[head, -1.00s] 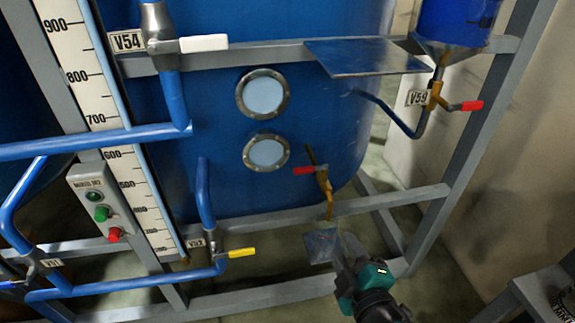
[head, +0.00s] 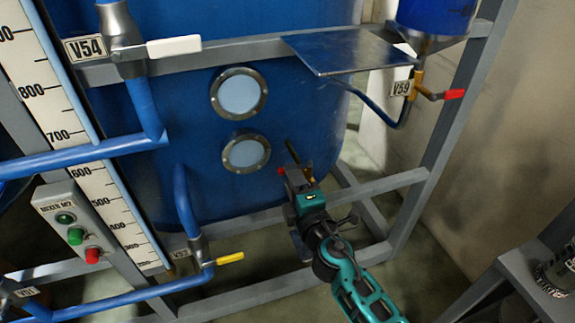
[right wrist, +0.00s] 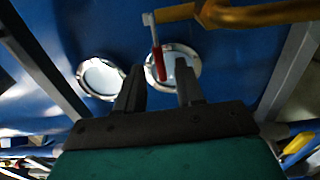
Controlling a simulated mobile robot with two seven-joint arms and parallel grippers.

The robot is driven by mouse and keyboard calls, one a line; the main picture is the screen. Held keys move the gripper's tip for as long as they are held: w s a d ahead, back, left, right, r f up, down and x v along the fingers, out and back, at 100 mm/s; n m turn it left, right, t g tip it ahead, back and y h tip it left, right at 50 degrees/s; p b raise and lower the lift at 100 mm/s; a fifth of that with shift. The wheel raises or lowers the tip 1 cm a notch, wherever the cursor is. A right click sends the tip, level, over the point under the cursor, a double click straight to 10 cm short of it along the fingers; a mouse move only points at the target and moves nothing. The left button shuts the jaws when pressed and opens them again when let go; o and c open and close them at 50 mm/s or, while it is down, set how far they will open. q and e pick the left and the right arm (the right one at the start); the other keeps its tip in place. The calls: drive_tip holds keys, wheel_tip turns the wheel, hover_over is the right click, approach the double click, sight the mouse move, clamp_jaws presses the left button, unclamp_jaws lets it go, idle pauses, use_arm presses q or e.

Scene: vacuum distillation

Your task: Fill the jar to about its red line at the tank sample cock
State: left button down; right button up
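The tank sample cock (head: 292,154) is a brass fitting low on the blue tank, largely covered by my right gripper in the head view. Its red handle (head: 281,171) shows just left of the gripper. My right gripper (head: 293,177) is at the cock. In the right wrist view, its two dark fingers (right wrist: 159,78) are apart, with the red handle (right wrist: 157,62) showing between their tips; contact cannot be told. The cock's brass pipe (right wrist: 262,13) runs above them. I cannot make out the jar. My left gripper is not in view.
The blue tank (head: 190,170) has two round sight glasses (head: 238,94). A grey frame rail (head: 390,185) crosses near my right arm. A flat metal plate (head: 345,52) juts out above. Valve V59 (head: 420,88) is at upper right, a yellow-handled valve (head: 230,258) at lower left.

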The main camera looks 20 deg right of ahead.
drive_tip(key=shift+w, duration=1.9)
drive_tip(key=shift+c, duration=0.2)
clamp_jaws()
